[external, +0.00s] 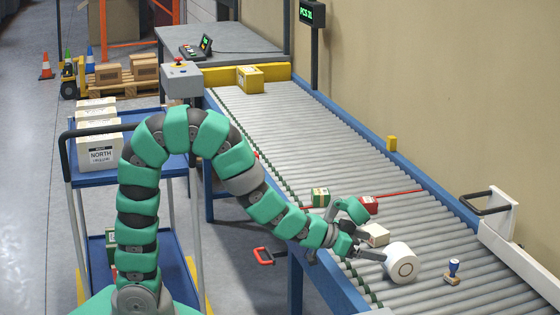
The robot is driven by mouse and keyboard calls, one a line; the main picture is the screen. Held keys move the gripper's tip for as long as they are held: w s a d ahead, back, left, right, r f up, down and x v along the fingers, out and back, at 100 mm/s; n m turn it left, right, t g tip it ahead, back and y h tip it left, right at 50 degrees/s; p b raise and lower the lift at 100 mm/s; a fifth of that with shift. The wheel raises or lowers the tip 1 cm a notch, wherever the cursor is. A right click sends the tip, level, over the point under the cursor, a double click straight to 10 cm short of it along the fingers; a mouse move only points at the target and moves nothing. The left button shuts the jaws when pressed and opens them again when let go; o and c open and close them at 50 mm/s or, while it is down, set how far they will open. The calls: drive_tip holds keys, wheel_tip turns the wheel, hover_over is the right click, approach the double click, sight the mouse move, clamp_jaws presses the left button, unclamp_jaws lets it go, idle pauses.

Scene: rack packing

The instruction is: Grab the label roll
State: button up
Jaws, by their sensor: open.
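The white label roll (401,263) lies on its side on the near part of the roller conveyor, its round end with a grey core ring facing the camera. My gripper (372,235) is open at the left of the roll. One finger reaches close to the roll's left side; whether it touches I cannot tell. The other finger is raised, behind and to the left. A small pale box (377,235) sits behind the roll, close to my fingers and partly hidden by them.
A blue-handled stamp (453,272) stands right of the roll. A red box (369,205) and a green and tan box (320,197) sit farther up the rollers. A white bracket with a black handle (490,203) is on the right rail. The upper conveyor is mostly clear.

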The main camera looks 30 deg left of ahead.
sight(393, 251)
drive_tip(key=shift+p+x, duration=1.95)
drive_tip(key=shift+p, duration=0.75)
drive_tip(key=shift+b+x, duration=0.5)
drive_tip(key=shift+x, duration=0.65)
drive_tip(key=shift+d+b+x, duration=0.2)
drive_tip(key=shift+b+x, duration=0.8)
drive_tip(key=shift+x, duration=1.95)
drive_tip(key=shift+s+r, duration=0.2)
drive_tip(key=c, duration=1.3)
